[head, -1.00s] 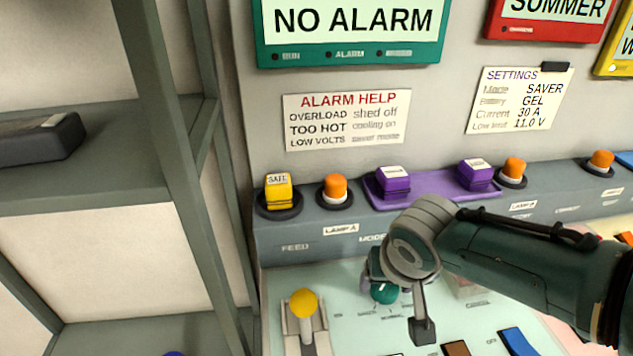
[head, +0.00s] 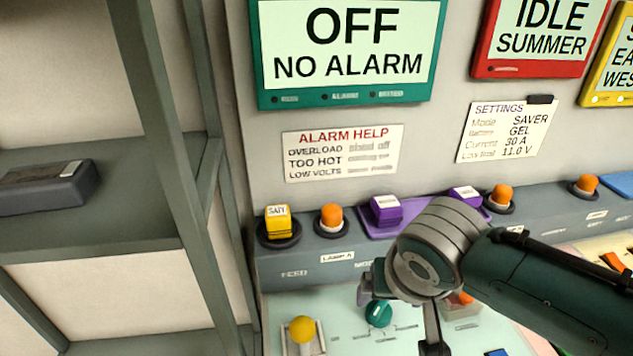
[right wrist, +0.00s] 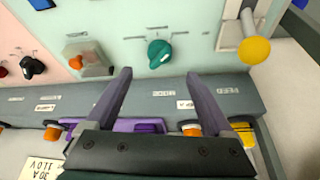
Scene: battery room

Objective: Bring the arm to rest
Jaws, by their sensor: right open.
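My right gripper (head: 400,322) is open and empty above the pale green panel, near the teal knob (head: 378,314). Its arm comes in from the right side of the head view. In the right wrist view the two fingers of the right gripper (right wrist: 158,76) stand apart, with the teal knob (right wrist: 159,54) beyond their tips and nothing between them. The fingers appear clear of the knob. My left gripper is not in view.
A yellow-knobbed lever (head: 302,330) stands left of the teal knob. A ledge behind carries a yellow block (head: 278,220), orange lamps (head: 331,217) and purple blocks (head: 386,209). A grey shelf (head: 90,235) stands left. The green display (head: 350,50) reads OFF, NO ALARM.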

